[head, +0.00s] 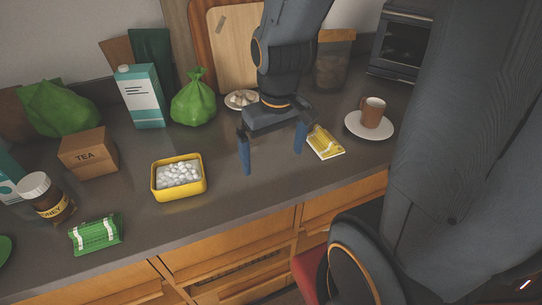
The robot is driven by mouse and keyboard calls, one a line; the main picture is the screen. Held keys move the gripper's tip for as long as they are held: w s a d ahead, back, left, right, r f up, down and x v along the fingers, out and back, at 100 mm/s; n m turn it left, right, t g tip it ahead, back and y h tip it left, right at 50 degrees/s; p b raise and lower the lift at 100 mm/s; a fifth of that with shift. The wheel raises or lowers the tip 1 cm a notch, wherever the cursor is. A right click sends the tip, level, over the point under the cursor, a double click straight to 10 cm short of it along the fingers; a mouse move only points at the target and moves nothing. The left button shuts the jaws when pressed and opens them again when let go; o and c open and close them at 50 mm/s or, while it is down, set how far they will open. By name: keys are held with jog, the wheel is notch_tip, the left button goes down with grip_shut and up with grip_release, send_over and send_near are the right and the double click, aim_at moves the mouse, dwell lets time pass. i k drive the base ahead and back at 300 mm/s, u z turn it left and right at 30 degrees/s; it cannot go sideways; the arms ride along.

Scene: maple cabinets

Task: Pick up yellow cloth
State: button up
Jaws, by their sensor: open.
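The yellow cloth (326,143) looks like a flat folded bundle with a pale band or pattern. It lies on the dark counter near the front edge, right of my gripper. My gripper (273,155) points down over the counter with its two blue fingers spread wide and nothing between them. Its right finger is just left of the cloth in the picture and overlaps or nearly meets the cloth's left edge. I cannot tell whether they touch.
A yellow tin of white pieces (179,177) stands left of my gripper. A cup (373,112) on a saucer (384,131) stands right of the cloth. Behind are a small plate (240,100), a green bag (194,104) and a jar (333,62). A green folded cloth (97,234) lies front left.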

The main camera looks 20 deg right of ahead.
aim_at(326, 147)
jog(key=z, duration=0.3)
jog(key=k, duration=0.95)
jog(key=u, duration=0.15)
jog(key=i, duration=0.65)
jog(key=z, duration=0.6)
